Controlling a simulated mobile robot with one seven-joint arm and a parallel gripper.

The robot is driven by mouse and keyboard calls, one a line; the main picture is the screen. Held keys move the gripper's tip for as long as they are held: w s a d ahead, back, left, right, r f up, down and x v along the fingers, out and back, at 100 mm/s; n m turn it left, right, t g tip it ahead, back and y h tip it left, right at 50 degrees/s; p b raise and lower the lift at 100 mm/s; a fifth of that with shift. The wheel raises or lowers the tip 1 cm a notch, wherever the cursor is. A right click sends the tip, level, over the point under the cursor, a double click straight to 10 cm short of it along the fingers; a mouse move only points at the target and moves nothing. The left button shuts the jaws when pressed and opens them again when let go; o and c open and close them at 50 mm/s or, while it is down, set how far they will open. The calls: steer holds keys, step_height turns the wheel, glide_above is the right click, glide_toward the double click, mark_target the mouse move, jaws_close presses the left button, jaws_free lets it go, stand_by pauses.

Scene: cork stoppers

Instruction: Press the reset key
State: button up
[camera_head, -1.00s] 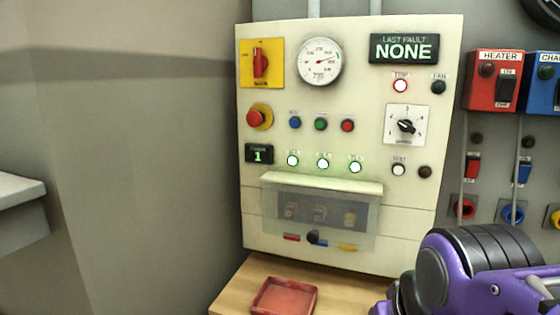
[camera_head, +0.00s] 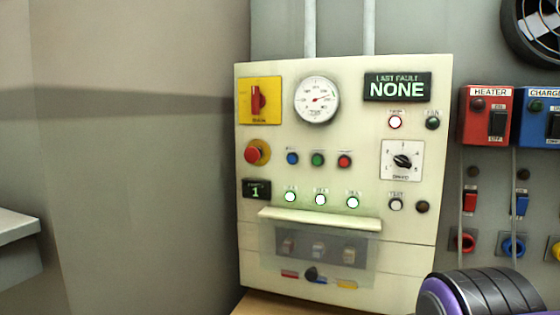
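The cream control panel (camera_head: 345,232) stands upright against the wall. A row of three small push buttons crosses its middle: blue (camera_head: 292,158), green (camera_head: 317,159) and red (camera_head: 344,161). Their labels are too small to read, so I cannot tell which key is the reset. A white button (camera_head: 396,204) and a dark brown one (camera_head: 422,207) sit lower right, also with unclear labels. The fault display (camera_head: 397,87) reads NONE. Only a purple and black part of my arm shows at the bottom right, apart from the buttons; my gripper is out of view.
A ledge (camera_head: 320,219) and clear cover jut out below the buttons. Red heater (camera_head: 488,115) and blue charger (camera_head: 540,117) boxes hang to the right.

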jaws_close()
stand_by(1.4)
